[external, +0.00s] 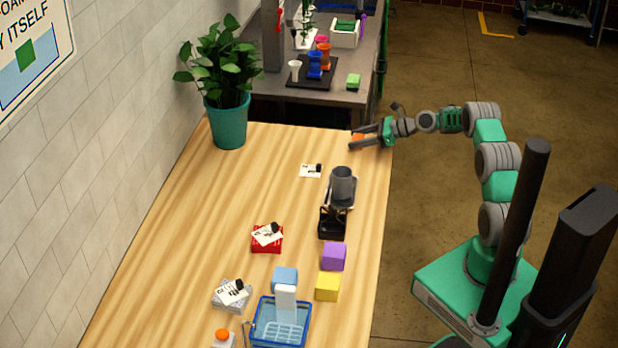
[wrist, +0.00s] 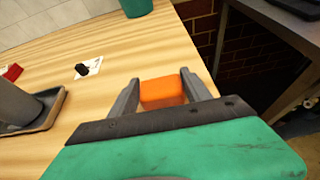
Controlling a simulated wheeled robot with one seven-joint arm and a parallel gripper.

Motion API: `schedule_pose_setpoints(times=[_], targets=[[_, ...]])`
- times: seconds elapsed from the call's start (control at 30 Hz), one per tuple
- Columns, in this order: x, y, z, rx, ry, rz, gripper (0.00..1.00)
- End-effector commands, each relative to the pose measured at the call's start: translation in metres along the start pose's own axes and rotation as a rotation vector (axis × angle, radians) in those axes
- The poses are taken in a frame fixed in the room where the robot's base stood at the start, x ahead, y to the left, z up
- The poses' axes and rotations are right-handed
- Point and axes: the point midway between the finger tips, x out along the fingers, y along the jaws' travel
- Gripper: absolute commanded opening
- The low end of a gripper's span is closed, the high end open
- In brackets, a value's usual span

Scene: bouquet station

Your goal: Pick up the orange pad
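The orange pad (external: 357,138) lies at the far right corner of the wooden table, close to its right edge. My gripper (external: 358,139) reaches in from the right with its fingers on either side of the pad. In the wrist view the orange pad (wrist: 162,92) shows between the two fingertips of my gripper (wrist: 160,88). The fingers are spread wide. A narrow gap shows at the left finger; at the right finger I cannot tell whether it touches. The pad's lower part is hidden behind the gripper body in the wrist view.
A potted plant (external: 228,122) stands at the far left corner. Purple (external: 333,256) and yellow (external: 327,287) blocks and a blue basket (external: 262,327) are toward the front.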

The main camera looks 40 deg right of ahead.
Motion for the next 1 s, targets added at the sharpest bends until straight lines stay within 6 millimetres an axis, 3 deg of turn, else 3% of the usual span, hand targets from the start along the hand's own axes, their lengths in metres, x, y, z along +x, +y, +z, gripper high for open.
schedule_pose_setpoints(times=[0.47, 0.8, 1.0], targets=[[0.0, 0.0, 0.0, 0.0, 0.0, 0.0, 0.16], [-0.002, 0.0, 0.004, -0.002, -0.001, -0.001, 0.15], [-0.016, 0.001, 0.032, -0.005, -0.001, -0.002, 0.15]])
